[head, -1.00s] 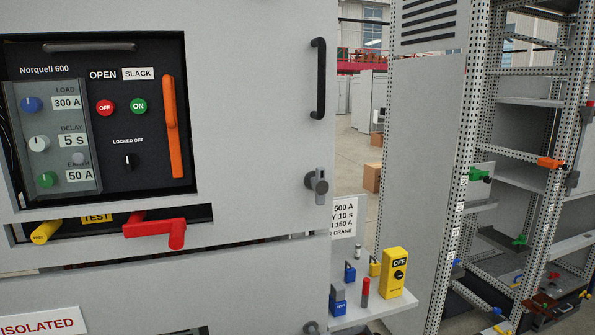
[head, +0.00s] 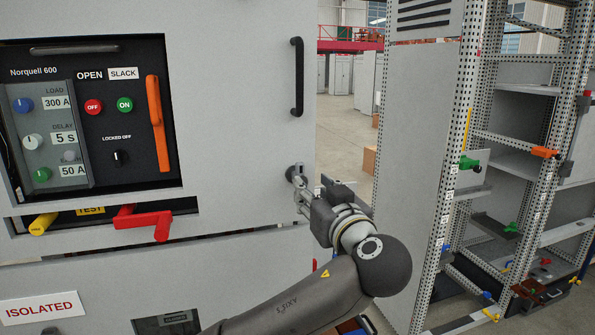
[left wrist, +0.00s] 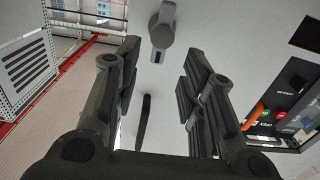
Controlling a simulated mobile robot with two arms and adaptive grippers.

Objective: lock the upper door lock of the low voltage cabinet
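The upper door lock, a grey swing handle on a round base (head: 292,172), sits at the right edge of the grey cabinet door (head: 240,90), below the black door handle (head: 297,77). My left gripper (head: 302,194) is right at the lock and partly covers it. In the left wrist view the lock (left wrist: 162,30) lies just beyond the fingertips, in line with the gap between them. The fingers (left wrist: 160,58) are open and apart, with nothing between them. Contact with the lock cannot be made out. My right gripper is in neither view.
A red lever (head: 150,222) and a yellow knob (head: 43,223) stick out below the control panel. An ISOLATED sign (head: 40,308) is on the lower front.

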